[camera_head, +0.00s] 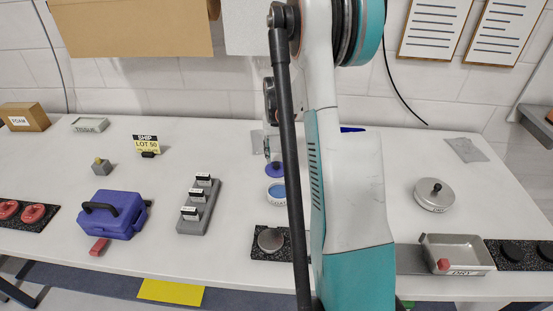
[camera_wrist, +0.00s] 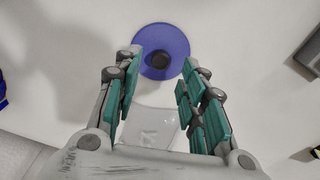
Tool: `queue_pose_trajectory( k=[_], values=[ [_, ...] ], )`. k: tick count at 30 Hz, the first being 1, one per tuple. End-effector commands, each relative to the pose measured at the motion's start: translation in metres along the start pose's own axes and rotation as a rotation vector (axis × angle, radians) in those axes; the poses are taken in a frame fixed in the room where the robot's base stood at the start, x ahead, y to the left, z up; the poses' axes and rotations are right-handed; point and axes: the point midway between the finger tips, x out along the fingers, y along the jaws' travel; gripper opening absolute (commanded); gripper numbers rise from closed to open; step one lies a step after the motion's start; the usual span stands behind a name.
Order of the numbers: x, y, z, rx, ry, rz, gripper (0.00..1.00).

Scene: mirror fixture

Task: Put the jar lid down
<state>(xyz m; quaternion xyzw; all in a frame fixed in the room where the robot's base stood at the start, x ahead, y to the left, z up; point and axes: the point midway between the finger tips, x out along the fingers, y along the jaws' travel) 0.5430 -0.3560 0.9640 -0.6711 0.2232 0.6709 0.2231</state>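The jar lid (camera_wrist: 174,42) is a flat blue disc with a dark knob. No finger visibly touches the knob. In the head view my gripper is small above the lid and partly hidden by my arm.
A clear bag (camera_wrist: 150,127) lies near the lid. A grey rack (camera_head: 197,219) stands to the left, beside a blue toolbox (camera_head: 111,222). A dark pad with a metal disc (camera_head: 270,241) lies in front. A lidded pan (camera_head: 434,197) and metal tray (camera_head: 459,252) are right.

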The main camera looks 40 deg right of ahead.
Motion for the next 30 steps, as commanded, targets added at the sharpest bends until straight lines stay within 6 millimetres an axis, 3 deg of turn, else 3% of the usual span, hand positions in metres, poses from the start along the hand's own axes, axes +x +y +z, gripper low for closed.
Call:
queue_pose_trajectory(
  k=[1, 6, 12, 30],
  values=[
    [-0.015, 0.000, 0.001, 0.000, 0.000, 0.000, 0.38],
    [-0.048, 0.000, 0.000, 0.000, 0.000, 0.000, 0.38],
    [-0.072, 0.000, 0.000, 0.000, 0.000, 0.000, 0.38],
    [-0.078, 0.000, 0.000, 0.000, 0.000, 0.000, 0.38]
  ],
)
